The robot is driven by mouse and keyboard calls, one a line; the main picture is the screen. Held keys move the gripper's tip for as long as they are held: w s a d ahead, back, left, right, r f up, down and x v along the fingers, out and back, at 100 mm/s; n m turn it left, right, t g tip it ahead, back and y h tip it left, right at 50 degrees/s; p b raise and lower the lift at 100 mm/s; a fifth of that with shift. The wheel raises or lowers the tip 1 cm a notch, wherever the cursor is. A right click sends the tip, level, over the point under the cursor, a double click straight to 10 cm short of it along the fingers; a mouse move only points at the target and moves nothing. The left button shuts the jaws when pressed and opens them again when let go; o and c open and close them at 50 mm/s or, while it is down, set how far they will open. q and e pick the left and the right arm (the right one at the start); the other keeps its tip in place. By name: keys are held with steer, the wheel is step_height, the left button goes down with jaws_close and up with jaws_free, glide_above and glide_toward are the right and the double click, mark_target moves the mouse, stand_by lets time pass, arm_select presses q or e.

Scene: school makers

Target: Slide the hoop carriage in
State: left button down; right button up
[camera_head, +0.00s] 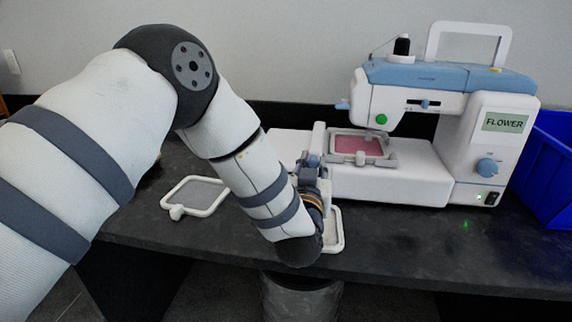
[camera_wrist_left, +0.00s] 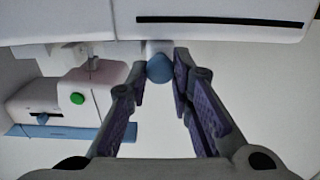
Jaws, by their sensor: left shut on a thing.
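The white and blue embroidery machine (camera_head: 420,105) stands on the dark table, its small screen reading FLOWER. A white hoop (camera_head: 391,156) with pink fabric sits on its bed under the needle area. A pale upright carriage part (camera_head: 318,138) stands at the bed's left end. My left gripper (camera_head: 312,165) is at this part, partly hidden by its own wrist. In the left wrist view, my left gripper (camera_wrist_left: 162,72) is shut on a blue knob (camera_wrist_left: 159,68), fingertips on either side of it. The right gripper is in neither view.
A spare hoop (camera_head: 169,199) with grey fabric lies on the table at left. Another hoop (camera_head: 339,240) lies near the front edge, partly behind my wrist. A blue bin (camera_head: 548,165) stands at right. The front right tabletop (camera_head: 430,235) is clear.

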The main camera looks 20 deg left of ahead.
arm_select(q)
steer(key=shift+w+d+f, duration=0.1)
steer(key=shift+w+d, duration=0.05)
steer(key=shift+d, duration=0.5)
steer(key=shift+w+d+f, duration=0.1)
steer(key=shift+d, duration=0.55)
steer(key=c, duration=1.4)
jaws_free()
steer(key=shift+c, duration=0.2)
steer(key=shift+r, duration=0.1)
step_height(320, 180, up, 10)
